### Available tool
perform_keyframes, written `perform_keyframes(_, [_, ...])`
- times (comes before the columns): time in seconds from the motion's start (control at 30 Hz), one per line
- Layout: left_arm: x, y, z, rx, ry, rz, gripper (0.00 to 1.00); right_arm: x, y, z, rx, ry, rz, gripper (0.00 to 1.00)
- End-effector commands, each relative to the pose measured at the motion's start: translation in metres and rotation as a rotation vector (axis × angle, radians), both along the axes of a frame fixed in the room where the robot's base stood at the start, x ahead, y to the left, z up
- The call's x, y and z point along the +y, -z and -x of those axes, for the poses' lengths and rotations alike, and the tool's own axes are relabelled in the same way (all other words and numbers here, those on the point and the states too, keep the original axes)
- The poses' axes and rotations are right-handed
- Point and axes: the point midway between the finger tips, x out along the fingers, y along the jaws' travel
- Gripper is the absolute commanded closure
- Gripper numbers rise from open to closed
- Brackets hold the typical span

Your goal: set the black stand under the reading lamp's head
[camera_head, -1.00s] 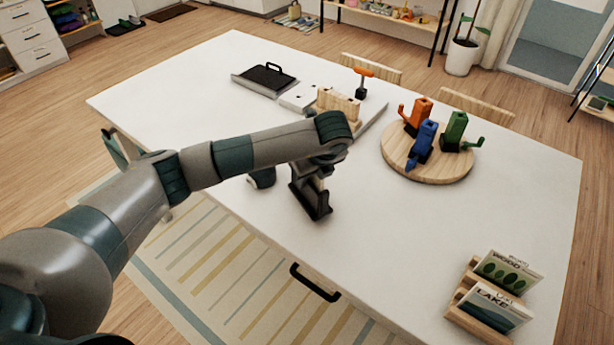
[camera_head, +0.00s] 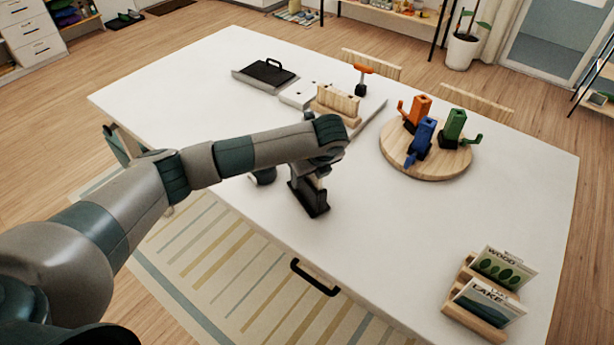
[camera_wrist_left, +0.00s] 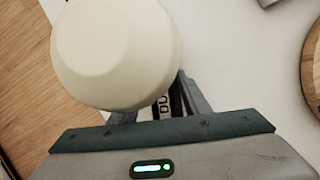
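The black stand (camera_head: 310,198) is at my left gripper (camera_head: 313,182), over the white table near its front edge. In the head view I cannot tell whether its foot touches the table. In the left wrist view, the gripper's fingers (camera_wrist_left: 158,108) sit on either side of a dark piece with a pale label, which looks like part of the stand. A large cream dome (camera_wrist_left: 118,50), seemingly the reading lamp's head, hides much of the left finger. In the head view the forearm hides the dome; a dark rounded piece (camera_head: 263,176) shows below. My right gripper is out of view.
On the white table (camera_head: 390,240), a round wooden board (camera_head: 428,172) holds orange, blue and green figures. A wooden card rack (camera_head: 475,318) stands at the front right. A black-handled tray (camera_head: 262,78) and a wooden block rack lie behind. The table's right middle is clear.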

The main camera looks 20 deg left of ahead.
Motion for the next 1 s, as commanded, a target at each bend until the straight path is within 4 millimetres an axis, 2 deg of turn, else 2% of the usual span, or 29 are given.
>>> perform_keyframes(0.17, [0.000,-0.001,0.000,0.000,0.000,0.000,0.57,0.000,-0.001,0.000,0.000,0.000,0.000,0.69])
perform_keyframes(0.37, [-0.004,-0.010,0.003,0.000,0.002,0.002,0.57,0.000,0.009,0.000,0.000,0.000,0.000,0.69])
perform_keyframes(0.57, [-0.013,-0.035,0.010,-0.004,0.003,0.002,0.57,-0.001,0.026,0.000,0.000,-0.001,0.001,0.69])
perform_keyframes(0.73, [-0.022,-0.065,0.018,-0.005,0.004,0.002,0.57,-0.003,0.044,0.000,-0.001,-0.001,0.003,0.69])
perform_keyframes(0.8, [-0.024,-0.079,0.020,-0.004,0.002,0.000,0.57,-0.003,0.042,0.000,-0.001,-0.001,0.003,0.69])
perform_keyframes(1.0, [-0.030,-0.101,0.027,-0.004,0.002,-0.001,0.57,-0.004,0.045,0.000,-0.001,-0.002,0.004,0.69])
